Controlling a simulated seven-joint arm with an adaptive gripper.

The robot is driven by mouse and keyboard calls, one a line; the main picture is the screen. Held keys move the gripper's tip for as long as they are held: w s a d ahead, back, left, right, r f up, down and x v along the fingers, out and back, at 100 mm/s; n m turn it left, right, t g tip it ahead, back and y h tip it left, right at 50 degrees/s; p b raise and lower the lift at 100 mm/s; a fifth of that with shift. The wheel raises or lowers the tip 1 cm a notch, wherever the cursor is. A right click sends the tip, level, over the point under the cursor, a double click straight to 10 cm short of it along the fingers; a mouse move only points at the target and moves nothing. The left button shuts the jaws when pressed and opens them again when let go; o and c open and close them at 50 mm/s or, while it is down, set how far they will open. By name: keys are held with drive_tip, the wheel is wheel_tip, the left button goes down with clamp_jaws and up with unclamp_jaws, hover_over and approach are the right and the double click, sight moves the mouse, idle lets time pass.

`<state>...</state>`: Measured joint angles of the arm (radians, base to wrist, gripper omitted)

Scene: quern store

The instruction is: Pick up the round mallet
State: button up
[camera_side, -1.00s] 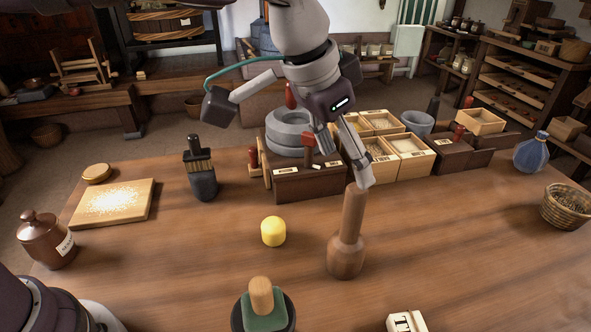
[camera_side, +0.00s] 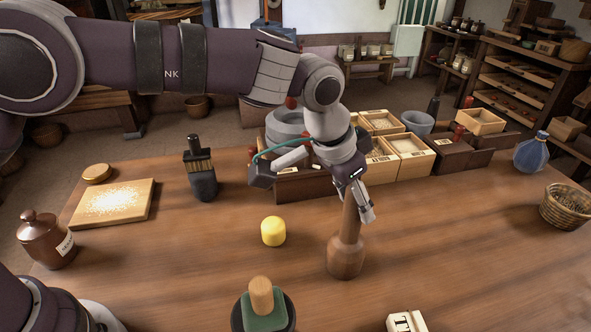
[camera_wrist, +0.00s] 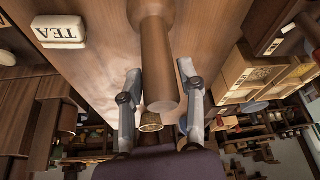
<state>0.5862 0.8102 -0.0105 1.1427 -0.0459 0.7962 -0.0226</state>
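The round mallet (camera_side: 346,254) stands upright on the wooden table, its rounded wooden head down and its handle up. My gripper (camera_side: 359,203) is low at the upper part of the handle, and one finger shows to the right of it in the side view. In the wrist view the mallet's handle (camera_wrist: 158,62) lies between the two fingers of my gripper (camera_wrist: 160,76). A clear gap shows on the left of the handle and a smaller one on the right. The handle's top is hidden behind my gripper in the side view.
A yellow cylinder (camera_side: 273,231) stands left of the mallet. A pot with a green lid and wooden knob (camera_side: 262,308) is at the front. A white TEA block (camera_side: 406,322) lies front right. Wooden boxes (camera_side: 411,158) stand behind.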

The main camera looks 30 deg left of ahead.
clamp_jaws()
